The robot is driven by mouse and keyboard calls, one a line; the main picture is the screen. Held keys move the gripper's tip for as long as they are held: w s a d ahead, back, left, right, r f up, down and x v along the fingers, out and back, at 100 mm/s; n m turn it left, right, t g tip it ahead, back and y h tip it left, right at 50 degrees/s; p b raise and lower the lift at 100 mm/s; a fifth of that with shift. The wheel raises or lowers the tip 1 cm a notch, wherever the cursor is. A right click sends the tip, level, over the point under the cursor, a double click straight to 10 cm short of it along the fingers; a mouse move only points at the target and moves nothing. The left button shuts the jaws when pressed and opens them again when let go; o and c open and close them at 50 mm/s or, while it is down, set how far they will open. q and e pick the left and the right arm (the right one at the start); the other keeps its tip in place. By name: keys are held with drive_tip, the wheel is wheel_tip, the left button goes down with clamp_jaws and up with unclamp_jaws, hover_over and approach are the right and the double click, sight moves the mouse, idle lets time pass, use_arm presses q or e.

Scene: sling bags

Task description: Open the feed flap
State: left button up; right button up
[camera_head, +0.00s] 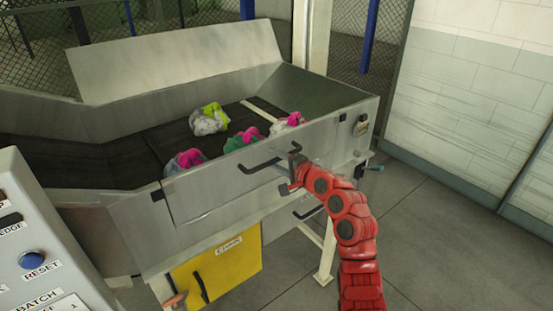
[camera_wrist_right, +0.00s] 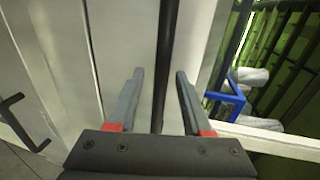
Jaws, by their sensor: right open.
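The feed flap (camera_head: 210,185) is the grey metal front panel of the hopper, and it looks closed and upright. Its black bar handle (camera_head: 261,166) sticks out from the panel's upper part. My right gripper (camera_head: 293,158) is at the right end of this handle. In the right wrist view, my right gripper (camera_wrist_right: 158,76) is open, and a dark bar (camera_wrist_right: 168,40) runs between its two fingers with gaps on both sides. I cannot tell how deep the bar sits between them. My left gripper is out of view.
Several coloured sling bags (camera_head: 209,119) lie on the dark belt (camera_head: 150,143) behind the panel. Below is a yellow chute door (camera_head: 232,268) with a handle. A control box with a blue RESET button (camera_head: 32,260) stands at lower left. The floor (camera_head: 430,240) on the right is clear.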

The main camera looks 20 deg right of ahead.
drive_tip(key=shift+c, duration=0.3)
clamp_jaws()
idle(1.1)
